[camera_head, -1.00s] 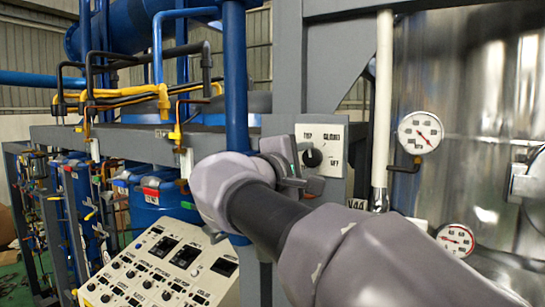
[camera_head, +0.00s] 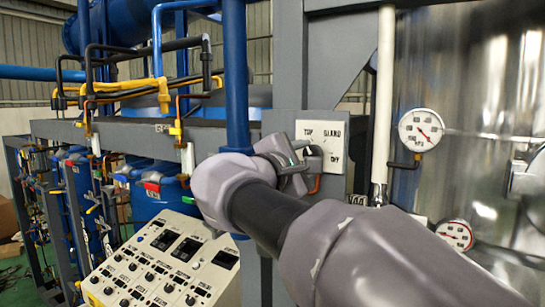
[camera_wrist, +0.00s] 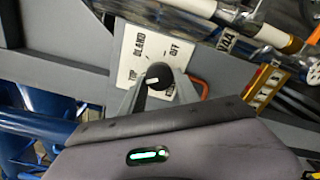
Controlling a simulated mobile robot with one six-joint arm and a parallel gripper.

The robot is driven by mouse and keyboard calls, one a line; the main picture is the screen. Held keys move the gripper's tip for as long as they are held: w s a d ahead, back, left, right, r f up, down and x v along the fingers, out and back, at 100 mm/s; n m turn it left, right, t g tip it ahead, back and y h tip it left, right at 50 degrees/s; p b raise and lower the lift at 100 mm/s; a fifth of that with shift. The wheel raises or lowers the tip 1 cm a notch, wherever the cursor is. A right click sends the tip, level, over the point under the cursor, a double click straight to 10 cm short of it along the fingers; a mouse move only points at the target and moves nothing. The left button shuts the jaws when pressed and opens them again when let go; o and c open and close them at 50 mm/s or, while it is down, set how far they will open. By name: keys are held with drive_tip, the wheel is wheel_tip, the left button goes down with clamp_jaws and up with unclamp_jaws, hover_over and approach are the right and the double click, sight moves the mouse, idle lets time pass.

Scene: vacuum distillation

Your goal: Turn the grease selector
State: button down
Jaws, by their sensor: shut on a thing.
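The grease selector plate (camera_head: 332,133) is white, with the labels TOP, GLAND and OFF, on a grey post. It also shows tilted in the wrist view (camera_wrist: 135,52). Its round black knob (camera_wrist: 159,76) bears a small white mark; which label the mark points to is unclear. My gripper (camera_head: 308,163) is at the plate, its fingers shut on the knob. In the head view the gripper hides most of the knob. In the wrist view a grey finger lies against the knob's lower left side, and my gripper body covers the lower part.
An orange loop (camera_head: 315,184) hangs just below the plate. A white vertical pipe (camera_head: 383,100) and two round gauges (camera_head: 421,130) stand to the right, before a shiny tank. A blue pipe (camera_head: 235,80) runs close on the left. A sloped control panel (camera_head: 165,262) is at lower left.

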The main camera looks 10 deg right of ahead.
drive_tip(key=c, duration=0.9)
unclamp_jaws()
